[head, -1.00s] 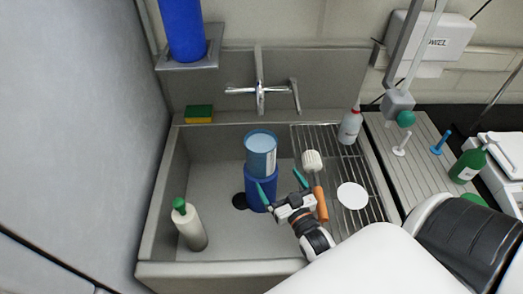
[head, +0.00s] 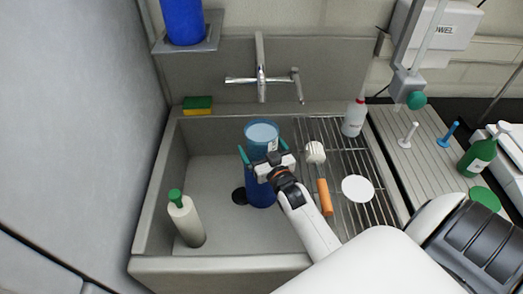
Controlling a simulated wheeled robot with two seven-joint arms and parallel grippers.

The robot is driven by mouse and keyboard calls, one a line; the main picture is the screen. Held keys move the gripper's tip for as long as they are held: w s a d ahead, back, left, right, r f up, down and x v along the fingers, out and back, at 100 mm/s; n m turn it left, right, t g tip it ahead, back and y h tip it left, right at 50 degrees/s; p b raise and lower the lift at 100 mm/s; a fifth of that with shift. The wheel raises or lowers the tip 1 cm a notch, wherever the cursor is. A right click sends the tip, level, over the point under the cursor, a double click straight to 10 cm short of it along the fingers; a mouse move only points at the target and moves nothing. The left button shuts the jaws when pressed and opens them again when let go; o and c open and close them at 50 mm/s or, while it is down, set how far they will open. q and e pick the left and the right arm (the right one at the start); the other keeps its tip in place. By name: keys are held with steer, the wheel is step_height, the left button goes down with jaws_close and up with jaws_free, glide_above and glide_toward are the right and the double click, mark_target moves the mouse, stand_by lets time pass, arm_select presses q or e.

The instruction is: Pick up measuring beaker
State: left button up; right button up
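The measuring beaker (head: 261,133), a clear bluish cup with a white label, stands upright on a blue cylindrical container (head: 261,193) in the sink. My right gripper (head: 262,148) reaches in from the lower right. Its two teal fingers are spread, one on each side of the beaker. The gripper body hides the beaker's lower part and the top of the blue container. I cannot tell whether a finger touches the beaker. My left gripper is not in view.
A white bottle with a green cap (head: 186,220) stands at the sink's left. A wire rack (head: 345,205) on the right holds a brush (head: 323,185), a white disc (head: 357,188) and a wash bottle (head: 354,117). The tap (head: 262,80) is behind. The sink floor front is free.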

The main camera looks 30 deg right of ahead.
mark_target(262, 121)
steer(key=shift+s, duration=0.15)
steer(key=shift+c, duration=0.6)
steer(key=shift+r, duration=0.1)
steer(key=c, duration=1.1)
steer(key=shift+o, duration=0.2)
steer(key=shift+r, duration=0.2)
steer(key=shift+r, duration=0.4)
steer(key=shift+r+b, duration=0.55)
steer(key=shift+r, duration=3.85)
